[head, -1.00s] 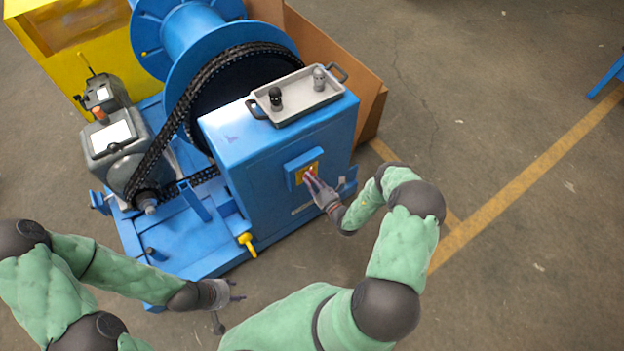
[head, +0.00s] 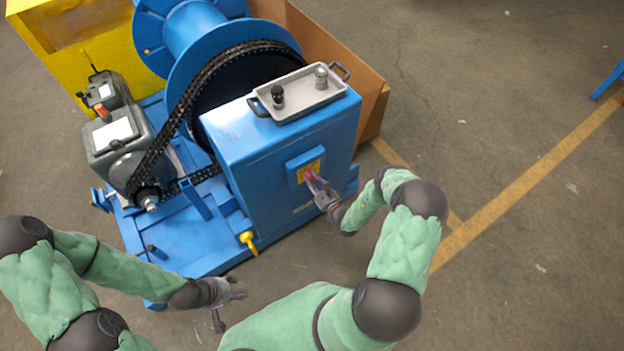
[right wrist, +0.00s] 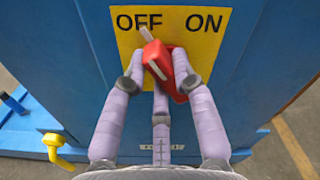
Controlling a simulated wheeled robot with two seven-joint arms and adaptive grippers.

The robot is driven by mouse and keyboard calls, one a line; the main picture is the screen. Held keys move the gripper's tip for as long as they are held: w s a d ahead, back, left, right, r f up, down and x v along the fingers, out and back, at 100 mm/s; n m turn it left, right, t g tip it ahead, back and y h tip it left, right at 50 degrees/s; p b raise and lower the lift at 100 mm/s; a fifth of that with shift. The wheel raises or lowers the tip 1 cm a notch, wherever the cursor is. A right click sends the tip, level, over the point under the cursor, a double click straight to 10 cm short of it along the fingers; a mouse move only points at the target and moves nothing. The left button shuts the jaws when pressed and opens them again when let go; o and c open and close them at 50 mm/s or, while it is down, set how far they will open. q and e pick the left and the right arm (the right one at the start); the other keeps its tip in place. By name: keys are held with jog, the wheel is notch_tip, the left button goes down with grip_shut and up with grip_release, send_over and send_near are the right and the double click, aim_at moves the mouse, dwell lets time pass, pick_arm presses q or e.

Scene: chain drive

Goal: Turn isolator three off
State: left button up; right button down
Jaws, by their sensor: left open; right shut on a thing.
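The isolator is a red rotary handle (right wrist: 158,65) on a yellow plate (right wrist: 181,18) marked OFF on the left and ON on the right. The plate is on the front of the blue cabinet (head: 262,170). In the right wrist view the handle is tilted, its upper end with a pale pointer leaning left towards OFF. My right gripper (right wrist: 160,82) is shut on the red handle, with fingers on both sides of it. The number of this isolator cannot be read. My left gripper (head: 232,291) is open and empty, low in front of the blue base.
A grey tray (head: 300,107) with two small knobbed objects lies on top of the cabinet. A yellow lever (head: 248,241) sticks out at the cabinet's lower left. The chain (head: 190,90) and blue drum stand behind.

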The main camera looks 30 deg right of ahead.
jog(key=shift+f+n, duration=0.1)
jog(key=shift+n, duration=1.1)
jog(key=c, duration=1)
grip_release()
jog(key=s, duration=0.8)
jog(key=s+d, duration=0.1)
jog(key=s, duration=0.3)
jog(key=shift+a, duration=0.1)
